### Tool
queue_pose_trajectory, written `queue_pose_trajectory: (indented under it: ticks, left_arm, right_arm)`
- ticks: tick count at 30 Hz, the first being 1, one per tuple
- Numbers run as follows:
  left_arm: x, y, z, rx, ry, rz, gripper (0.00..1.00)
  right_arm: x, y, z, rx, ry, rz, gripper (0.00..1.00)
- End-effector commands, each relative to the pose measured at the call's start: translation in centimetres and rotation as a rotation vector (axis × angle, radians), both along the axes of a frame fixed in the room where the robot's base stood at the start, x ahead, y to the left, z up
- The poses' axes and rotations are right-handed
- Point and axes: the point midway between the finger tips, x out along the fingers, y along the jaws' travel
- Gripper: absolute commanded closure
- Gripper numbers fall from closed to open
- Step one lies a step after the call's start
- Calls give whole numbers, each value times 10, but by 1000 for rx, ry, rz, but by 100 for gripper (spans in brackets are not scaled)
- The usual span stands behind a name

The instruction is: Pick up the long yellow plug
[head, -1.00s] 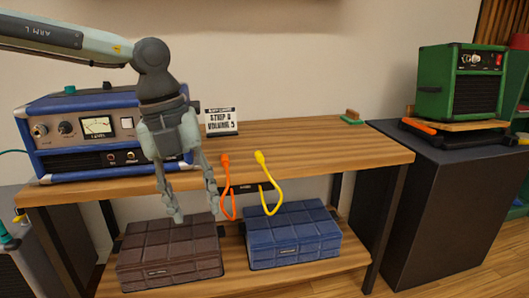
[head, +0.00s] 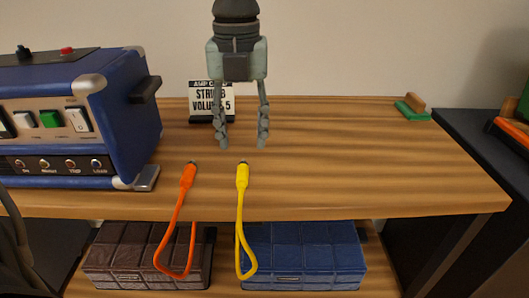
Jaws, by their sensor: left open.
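The yellow plug (head: 242,176) lies at the front edge of the wooden tabletop, with its tip toward the back. Its yellow cable hangs over the edge in a loop in front of the lower shelf. My left gripper (head: 243,144) is above the table with its fingers pointing down, open and empty. In the picture its fingertips are just above the plug's tip, and I see no contact. An orange plug (head: 188,175) with its own hanging cable lies to the left of the yellow one. My right gripper is not in view.
A blue amplifier (head: 120,120) stands on the left of the tabletop (head: 350,160). A small sign (head: 205,100) stands behind the gripper. A green and brown block (head: 412,107) sits at the back right. Brown (head: 140,268) and blue (head: 300,262) cases lie on the lower shelf. The table's right half is mostly clear.

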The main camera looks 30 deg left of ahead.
Motion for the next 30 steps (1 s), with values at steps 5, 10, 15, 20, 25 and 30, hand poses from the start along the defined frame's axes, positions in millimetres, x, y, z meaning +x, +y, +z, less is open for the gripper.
queue_pose_trajectory:
  ticks: [5, 10, 15, 20, 25, 30]
  left_arm:
    - [-1, 0, -14, -1, 4, 1, 57]
    - [-2, 1, -33, -1, 4, -1, 57]
    - [-7, 2, -58, -2, 6, 0, 57]
    - [-6, 2, -76, -2, 3, -1, 57]
    - [-6, 2, -78, -2, 0, 0, 57]
    - [-6, 2, -78, -2, 0, 0, 66]
  right_arm:
    - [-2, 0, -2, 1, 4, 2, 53]
    - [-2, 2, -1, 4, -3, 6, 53]
    - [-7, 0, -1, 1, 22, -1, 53]
    - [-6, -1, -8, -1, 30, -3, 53]
    - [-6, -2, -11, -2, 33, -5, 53]
    - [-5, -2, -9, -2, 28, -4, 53]
